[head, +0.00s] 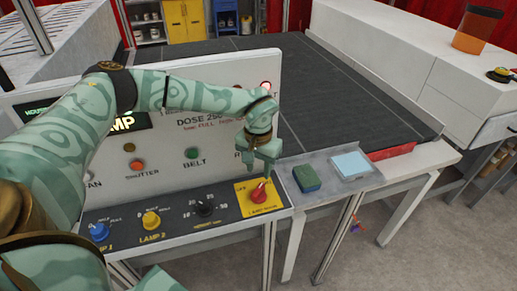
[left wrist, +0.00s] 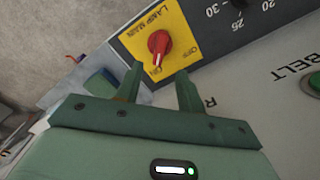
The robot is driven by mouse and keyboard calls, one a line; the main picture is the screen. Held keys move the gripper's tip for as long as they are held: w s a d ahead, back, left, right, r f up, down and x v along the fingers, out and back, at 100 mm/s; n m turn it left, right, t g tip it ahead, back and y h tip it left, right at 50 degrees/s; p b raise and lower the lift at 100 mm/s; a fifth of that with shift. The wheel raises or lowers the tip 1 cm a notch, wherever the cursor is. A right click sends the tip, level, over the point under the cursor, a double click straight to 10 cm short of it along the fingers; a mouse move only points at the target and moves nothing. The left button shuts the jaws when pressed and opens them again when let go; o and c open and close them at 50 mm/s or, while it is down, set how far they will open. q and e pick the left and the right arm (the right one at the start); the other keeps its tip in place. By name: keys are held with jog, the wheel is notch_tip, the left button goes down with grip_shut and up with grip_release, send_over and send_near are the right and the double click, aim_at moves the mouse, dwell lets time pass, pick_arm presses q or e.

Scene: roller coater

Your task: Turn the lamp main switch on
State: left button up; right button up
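The lamp main switch is a red rotary knob (head: 259,196) on a yellow plate at the right end of the dark control strip. It also shows in the left wrist view (left wrist: 159,42), with "LAMP MAIN" beside it and an "OFF" label to one side. Its white pointer mark is turned toward the gripper side, away from "OFF", by a small label that seems to read "ON". My left gripper (head: 262,170) points down just above the knob. In the left wrist view its fingers (left wrist: 158,84) are apart and empty, with the knob just beyond their tips. My right gripper is not in view.
Blue (head: 100,232) and yellow (head: 151,220) knobs and a black dial (head: 204,208) share the strip. An upright panel with buttons, including a green belt button (head: 192,153), stands behind. A green block (head: 306,178) and pale blue pad (head: 351,165) lie to the right.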

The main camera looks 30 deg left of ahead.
pick_arm(q)
notch_tip(320, 180, up, 8)
jog(key=shift+f, duration=0.15)
dwell(0.5)
